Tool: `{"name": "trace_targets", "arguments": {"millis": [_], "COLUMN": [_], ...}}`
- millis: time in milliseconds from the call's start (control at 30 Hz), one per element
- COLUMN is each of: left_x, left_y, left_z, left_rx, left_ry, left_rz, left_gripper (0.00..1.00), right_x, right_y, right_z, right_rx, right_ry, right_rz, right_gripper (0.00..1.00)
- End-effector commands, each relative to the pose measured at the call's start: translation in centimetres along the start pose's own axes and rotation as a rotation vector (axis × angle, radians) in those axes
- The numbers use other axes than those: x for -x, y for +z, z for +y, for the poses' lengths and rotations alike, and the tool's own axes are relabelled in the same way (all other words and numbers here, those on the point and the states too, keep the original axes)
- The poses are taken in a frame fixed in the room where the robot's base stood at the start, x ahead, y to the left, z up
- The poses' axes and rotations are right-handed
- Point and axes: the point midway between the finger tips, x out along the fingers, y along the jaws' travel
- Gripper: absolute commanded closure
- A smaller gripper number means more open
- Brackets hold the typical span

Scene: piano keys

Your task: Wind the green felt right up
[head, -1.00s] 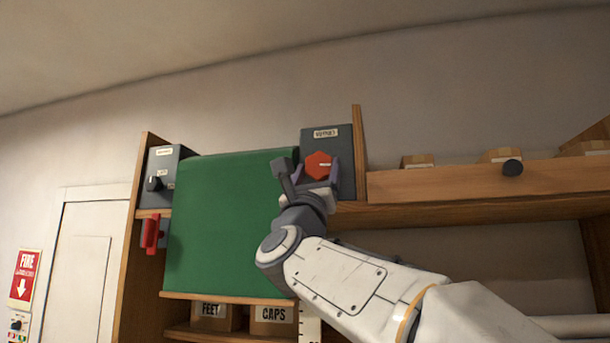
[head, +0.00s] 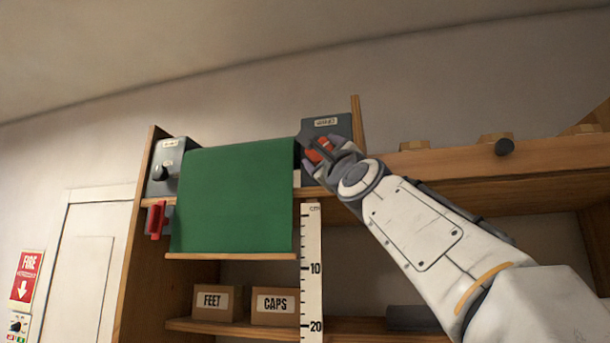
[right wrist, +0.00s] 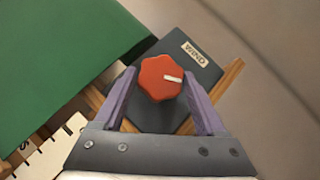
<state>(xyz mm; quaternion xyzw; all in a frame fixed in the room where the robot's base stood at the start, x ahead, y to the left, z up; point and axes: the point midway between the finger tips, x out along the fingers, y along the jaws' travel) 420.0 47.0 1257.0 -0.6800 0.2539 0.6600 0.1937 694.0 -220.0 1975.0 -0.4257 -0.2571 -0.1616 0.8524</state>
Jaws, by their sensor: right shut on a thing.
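The green felt (head: 235,200) hangs as a flat sheet in front of the shelf unit, with a wooden bar (head: 230,256) along its lower edge. Its bar sits a little above the 10 mark of the white scale (head: 311,270) beside it. The red knob (right wrist: 160,77) is on a dark box (right wrist: 190,72) with a label that seems to read WIND. My right gripper (head: 318,150) is shut on the red knob, with a purple finger on each side of it in the right wrist view (right wrist: 160,88). In the head view the fingers partly cover the knob. My left gripper is out of view.
A grey box with a black knob (head: 160,172) stands left of the felt, above a red handle (head: 156,220). Boxes labelled FEET (head: 213,303) and CAPS (head: 275,305) sit on the shelf below. A wooden shelf (head: 470,162) extends right.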

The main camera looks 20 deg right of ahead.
Motion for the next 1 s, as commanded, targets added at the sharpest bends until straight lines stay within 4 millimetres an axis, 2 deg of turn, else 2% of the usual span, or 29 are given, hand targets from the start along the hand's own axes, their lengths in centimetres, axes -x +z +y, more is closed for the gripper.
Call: {"name": "trace_targets", "arguments": {"millis": [67, 233, 800, 1000], "left_x": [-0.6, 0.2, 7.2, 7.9], "left_y": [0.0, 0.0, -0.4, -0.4], "left_z": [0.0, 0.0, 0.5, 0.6], "left_rx": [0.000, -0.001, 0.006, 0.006], "left_ry": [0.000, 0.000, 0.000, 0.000], "left_rz": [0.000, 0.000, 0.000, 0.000], "left_gripper": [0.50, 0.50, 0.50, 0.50], "right_x": [0.1, -0.2, -0.6, -0.5], "right_y": [-0.3, 0.0, 0.4, 0.4], "right_z": [-0.4, -0.8, -1.4, -1.1], "right_rx": [0.053, 0.170, 0.516, 0.590], "right_ry": [0.040, 0.157, 0.506, 0.577], "right_rz": [0.001, -0.011, -0.055, -0.071], "right_gripper": [0.82, 0.82, 0.82, 0.82]}}
